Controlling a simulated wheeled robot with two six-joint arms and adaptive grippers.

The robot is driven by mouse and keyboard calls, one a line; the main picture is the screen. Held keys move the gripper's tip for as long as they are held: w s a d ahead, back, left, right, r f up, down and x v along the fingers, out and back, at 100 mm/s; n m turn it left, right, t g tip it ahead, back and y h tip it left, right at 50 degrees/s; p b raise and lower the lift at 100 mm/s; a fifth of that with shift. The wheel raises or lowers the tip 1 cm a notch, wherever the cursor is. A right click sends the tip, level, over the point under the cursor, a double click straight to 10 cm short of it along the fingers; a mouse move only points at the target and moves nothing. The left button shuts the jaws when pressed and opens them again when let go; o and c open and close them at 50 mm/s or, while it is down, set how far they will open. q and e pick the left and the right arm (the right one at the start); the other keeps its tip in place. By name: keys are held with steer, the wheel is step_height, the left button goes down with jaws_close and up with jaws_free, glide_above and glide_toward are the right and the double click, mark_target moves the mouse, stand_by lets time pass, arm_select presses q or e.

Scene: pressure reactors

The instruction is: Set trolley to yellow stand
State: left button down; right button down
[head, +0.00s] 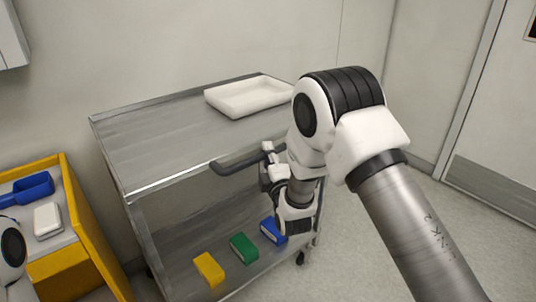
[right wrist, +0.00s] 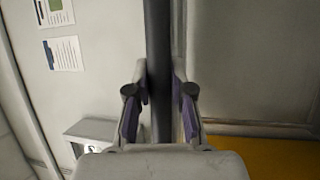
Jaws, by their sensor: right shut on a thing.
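The trolley (head: 150,140) is a grey metal cart with two shelves and a dark push handle (head: 236,163) on its near side. My right gripper (head: 270,160) is shut on the handle. In the right wrist view the dark handle bar (right wrist: 159,60) runs upright between the fingers of my right gripper (right wrist: 160,105). The yellow stand (head: 95,225) is at the left, close to the trolley's left end, with a gap that I cannot judge well. A yellow surface also shows low in the right wrist view (right wrist: 275,158). My left gripper is not in view.
A white tray (head: 247,97) stands on the trolley's top shelf. Yellow (head: 209,269), green (head: 244,248) and blue (head: 272,231) boxes lie on its lower shelf. A blue scoop (head: 30,188) and a white box (head: 47,220) are on the stand. Floor at the right is clear.

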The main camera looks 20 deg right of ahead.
steer(key=shift+a+f, duration=0.1)
steer(key=shift+f, duration=0.1)
steer(key=c, duration=1)
jaws_free()
steer(key=shift+a, duration=0.1)
steer(key=shift+a+r, duration=0.1)
steer(key=shift+s, duration=0.2)
steer(key=v, duration=1.1)
steer(key=shift+s, duration=0.35)
